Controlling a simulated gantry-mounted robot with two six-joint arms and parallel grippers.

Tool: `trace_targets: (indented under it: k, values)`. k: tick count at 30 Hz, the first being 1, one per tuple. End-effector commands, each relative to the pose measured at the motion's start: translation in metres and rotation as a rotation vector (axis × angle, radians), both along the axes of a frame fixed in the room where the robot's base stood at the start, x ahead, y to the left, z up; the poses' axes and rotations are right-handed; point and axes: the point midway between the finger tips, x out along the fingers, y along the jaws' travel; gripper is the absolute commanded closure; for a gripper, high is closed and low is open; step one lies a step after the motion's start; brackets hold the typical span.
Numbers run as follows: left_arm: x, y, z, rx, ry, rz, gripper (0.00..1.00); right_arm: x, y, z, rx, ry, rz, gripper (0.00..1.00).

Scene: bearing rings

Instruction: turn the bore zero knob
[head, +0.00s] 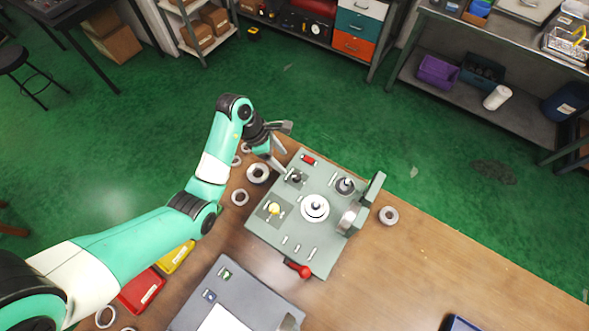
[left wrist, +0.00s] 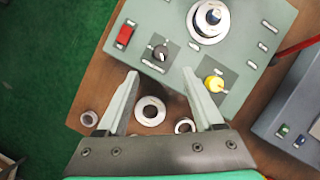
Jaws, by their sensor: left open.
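The grey-green gauge panel (head: 265,235) lies on the wooden table. A small black knob (head: 296,178) sits near its upper left edge; it also shows in the left wrist view (left wrist: 160,53). A yellow knob (head: 274,209) on a dark plate is beside it, also in the left wrist view (left wrist: 214,84). The labels are too small to read, so I cannot tell which is the bore zero knob. My left gripper (head: 284,150) is open and empty at the panel's upper left. In the left wrist view its fingertips (left wrist: 160,74) flank the black knob's near side, apart from it. My right gripper is out of view.
A round silver post (head: 315,208), a dark knob (head: 345,185) and a red-handled lever (head: 299,269) stand on the panel. Loose rings lie left of it (head: 240,197) and right of it (head: 388,215). A grey console (head: 190,318), red tray (head: 142,291) and yellow tray (head: 176,257) are nearer.

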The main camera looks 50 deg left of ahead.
Motion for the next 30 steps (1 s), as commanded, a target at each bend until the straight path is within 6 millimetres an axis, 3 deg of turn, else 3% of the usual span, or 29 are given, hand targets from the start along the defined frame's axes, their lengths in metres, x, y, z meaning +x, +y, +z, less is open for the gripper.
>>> trace_targets:
  k: [9, 15, 26, 30]
  values:
    - [0.017, -0.019, -0.065, -0.001, 0.003, -0.003, 0.31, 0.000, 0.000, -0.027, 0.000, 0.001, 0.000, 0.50]
    - [0.026, -0.028, -0.094, 0.000, 0.001, -0.003, 0.31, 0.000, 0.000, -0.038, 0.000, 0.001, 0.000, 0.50]
    - [0.029, -0.031, -0.100, 0.001, -0.001, -0.001, 0.31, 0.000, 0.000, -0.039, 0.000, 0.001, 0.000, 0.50]
    - [0.029, -0.031, -0.100, 0.001, -0.001, -0.002, 0.55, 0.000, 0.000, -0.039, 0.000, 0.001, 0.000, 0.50]
